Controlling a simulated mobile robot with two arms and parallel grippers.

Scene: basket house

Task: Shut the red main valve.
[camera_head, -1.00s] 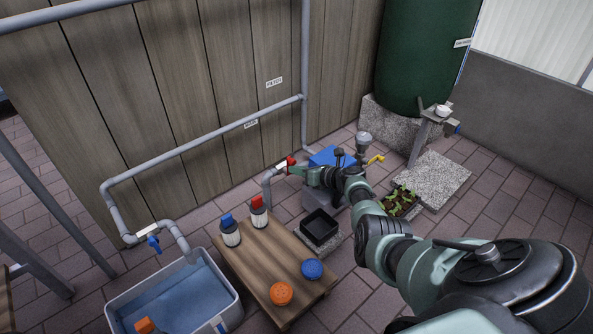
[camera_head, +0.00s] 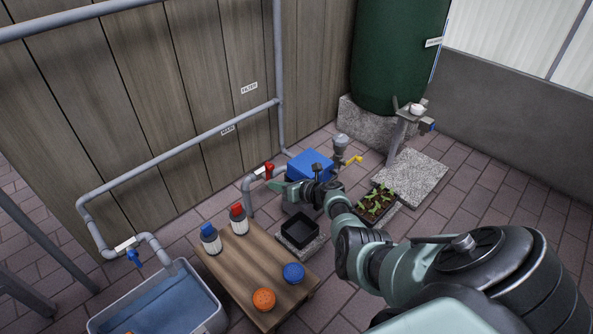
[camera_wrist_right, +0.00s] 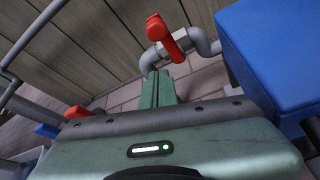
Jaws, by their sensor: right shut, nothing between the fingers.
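The red main valve handle (camera_head: 269,171) sits on the grey pipe below the "MAIN" label (camera_head: 228,130), left of a blue box. In the right wrist view the red handle (camera_wrist_right: 166,40) lies crosswise over the pipe, just beyond my fingertips. My right gripper (camera_head: 274,186) is just below and in front of the handle, with a small gap. Its fingers (camera_wrist_right: 157,80) are together and empty. My left gripper is not in view.
The blue box (camera_head: 310,165) stands close right of the valve. A wooden table (camera_head: 243,258) with red- and blue-capped bottles is nearer. A black tray (camera_head: 300,233), seedlings (camera_head: 376,203) and a yellow-handled tap (camera_head: 353,160) are nearby. A blue-handled valve (camera_head: 134,257) is above a water tub (camera_head: 213,320).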

